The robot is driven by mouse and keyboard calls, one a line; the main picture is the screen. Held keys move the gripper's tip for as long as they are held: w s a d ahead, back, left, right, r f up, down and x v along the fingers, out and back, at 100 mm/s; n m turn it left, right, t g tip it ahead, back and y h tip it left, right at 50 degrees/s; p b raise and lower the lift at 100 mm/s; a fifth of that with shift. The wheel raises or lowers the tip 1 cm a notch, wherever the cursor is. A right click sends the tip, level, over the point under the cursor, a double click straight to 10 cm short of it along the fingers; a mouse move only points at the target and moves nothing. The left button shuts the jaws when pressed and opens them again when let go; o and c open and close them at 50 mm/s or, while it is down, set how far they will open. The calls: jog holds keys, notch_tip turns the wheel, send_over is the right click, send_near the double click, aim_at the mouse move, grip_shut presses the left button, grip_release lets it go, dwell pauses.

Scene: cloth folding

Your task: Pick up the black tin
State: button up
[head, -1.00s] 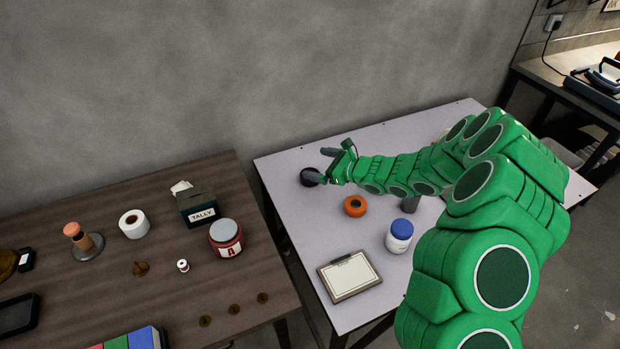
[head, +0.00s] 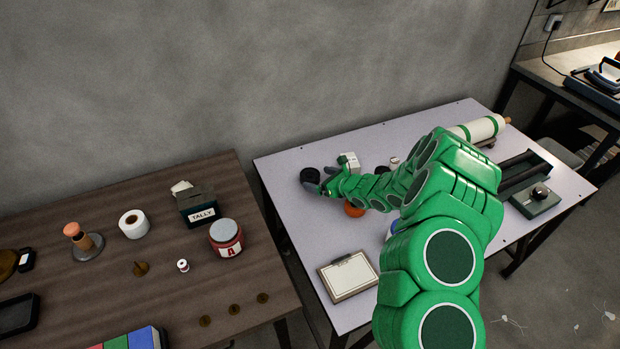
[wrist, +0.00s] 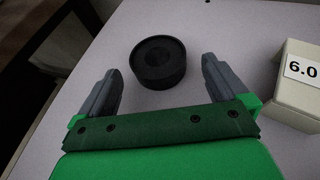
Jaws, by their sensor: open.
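The black tin (wrist: 159,62) is a low, round, dark tin in the wrist view, resting on the pale table. It lies just ahead of and between the two grey fingers of my gripper (wrist: 160,88), which are spread apart and empty. In the head view the black tin (head: 309,176) sits near the far left part of the pale table, with my gripper (head: 318,188) close in front of it, partly covering it.
A cream block marked 6.0 (wrist: 297,85) stands right of my gripper; it also shows in the head view (head: 348,162). An orange ring (head: 354,209) is partly hidden by my arm. A clipboard (head: 348,275) lies nearer. The pale table's left edge (wrist: 75,68) is close.

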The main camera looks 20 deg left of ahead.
aim_at(312, 176)
jog(key=shift+a+f, duration=0.25)
jog(key=shift+a, duration=0.5)
jog(key=shift+w+x, duration=0.2)
jog(key=shift+x, duration=0.75)
jog(key=shift+r, duration=0.1)
jog(key=c, duration=1.3)
jog(key=shift+r, duration=0.5)
jog(key=shift+s+d+r, duration=1.2)
jog(key=shift+s+r, duration=0.8)
jog(key=shift+s+d+r, duration=1.15)
jog(key=shift+s+r, duration=0.85)
jog(key=shift+s+d+r, duration=1.2)
jog(key=shift+s+r, duration=0.8)
